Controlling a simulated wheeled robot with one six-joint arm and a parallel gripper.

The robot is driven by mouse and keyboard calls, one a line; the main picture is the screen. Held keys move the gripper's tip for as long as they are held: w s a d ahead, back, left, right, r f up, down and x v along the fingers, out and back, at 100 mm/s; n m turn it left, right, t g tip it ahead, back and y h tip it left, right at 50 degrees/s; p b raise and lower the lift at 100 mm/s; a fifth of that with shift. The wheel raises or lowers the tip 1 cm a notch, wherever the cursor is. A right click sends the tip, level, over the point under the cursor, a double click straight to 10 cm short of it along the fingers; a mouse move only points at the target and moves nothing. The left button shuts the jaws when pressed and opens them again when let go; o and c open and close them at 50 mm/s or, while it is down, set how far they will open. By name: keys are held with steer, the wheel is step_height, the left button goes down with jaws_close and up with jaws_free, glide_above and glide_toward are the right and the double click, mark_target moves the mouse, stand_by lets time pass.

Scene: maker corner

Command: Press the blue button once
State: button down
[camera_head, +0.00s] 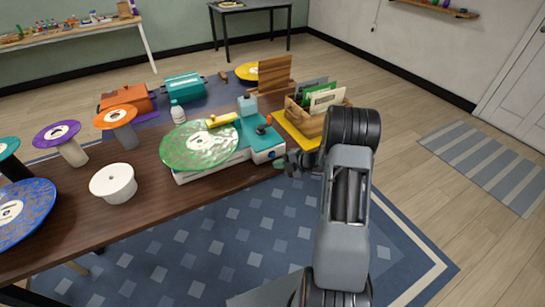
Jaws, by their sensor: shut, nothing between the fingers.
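A white and teal turntable-like machine (215,172) carries a green speckled disc (200,144) and stands at the right part of the wooden table. Its right front corner has a dark blue face (270,155) with small controls, which I take to be where the blue button is; the button itself is too small to make out surely. My gripper (284,163) is dark and shut, with nothing visible in it. It is just right of that corner, at the table's front edge; whether it touches the machine I cannot tell.
A wooden crate of sleeves (303,121) is behind my arm. A white cylinder (113,184) and several discs on stands, including a purple one (57,134), fill the table's left.

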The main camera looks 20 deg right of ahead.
steer(key=shift+s+d+p, duration=0.15)
steer(key=shift+s+p, duration=0.2)
steer(key=shift+s, duration=0.75)
steer(key=shift+s+d+p, duration=0.1)
steer(key=shift+s+p, duration=0.25)
steer(key=shift+s, duration=0.7)
steer(key=s+a+r+n+g, duration=0.1)
steer(key=s+a+n+g, duration=0.2)
steer(key=n, duration=0.6)
steer(key=s+a+r+n+g+h, duration=0.15)
steer(key=s+n, duration=0.25)
steer(key=n, duration=0.4)
steer(key=s+a+r+n+g, duration=0.1)
steer(key=s+n+g, duration=0.3)
steer(key=n, duration=0.5)
steer(key=s+a+r+n+t+h+p, duration=0.1)
steer(key=s+a+r+n+h, duration=0.1)
steer(key=r+n, duration=0.4)
steer(key=s+a+r+n+t+h+p, duration=0.1)
steer(key=s+a+r+n+h, duration=0.1)
steer(key=r+n, duration=0.5)
steer(key=s+a+r+n+t+h+p, duration=0.1)
steer(key=s+r+n+h, duration=0.3)
steer(key=n, duration=0.5)
step_height(320, 180, up, 3)
steer(key=shift+s+a+f+n, duration=0.15)
steer(key=shift+s+a+n, duration=0.15)
steer(key=shift+s+a, duration=0.15)
